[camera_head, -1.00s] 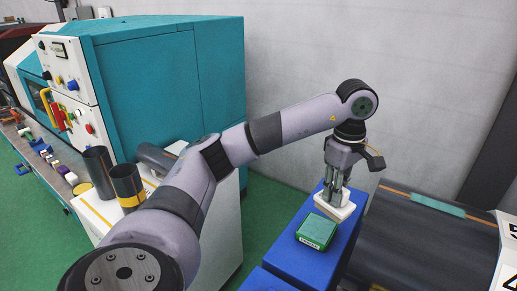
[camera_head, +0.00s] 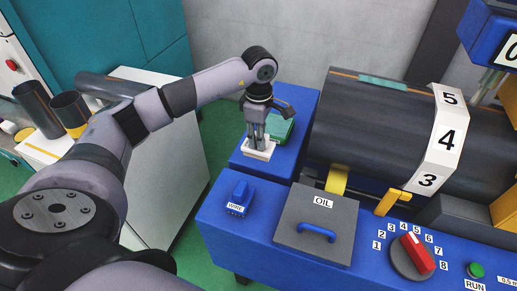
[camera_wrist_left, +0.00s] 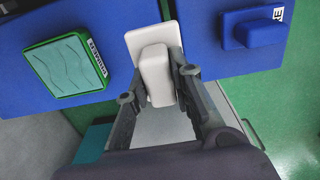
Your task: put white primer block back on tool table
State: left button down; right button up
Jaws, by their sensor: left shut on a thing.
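The white primer block (camera_head: 259,150), a flat white base with a raised grip, is at the near end of a blue table (camera_head: 300,105). My left gripper (camera_head: 259,137) is shut on its grip from above. In the left wrist view, the white block (camera_wrist_left: 155,70) sits between the fingers of the gripper (camera_wrist_left: 158,88), its base overlapping the blue table's edge. I cannot tell whether it touches the surface. A green block (camera_head: 282,128) lies on the table just behind it, partly hidden by the gripper. My right gripper is not in view.
A blue console with a blue WIRE block (camera_head: 238,198) and a grey OIL lid (camera_head: 318,225) is nearer. A white cabinet with dark cylinders (camera_head: 70,108) is at left.

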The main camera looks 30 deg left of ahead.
aim_at(259, 153)
pick_arm(q)
notch_tip(259, 153, down, 2)
jog(key=shift+f, duration=0.1)
notch_tip(259, 153, down, 4)
jog(key=shift+p, duration=0.55)
jog(key=shift+f, duration=0.2)
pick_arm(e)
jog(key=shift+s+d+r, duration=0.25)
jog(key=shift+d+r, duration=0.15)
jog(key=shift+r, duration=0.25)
pick_arm(q)
jog(key=shift+f, duration=0.2)
jog(key=c, duration=1.4)
grip_release()
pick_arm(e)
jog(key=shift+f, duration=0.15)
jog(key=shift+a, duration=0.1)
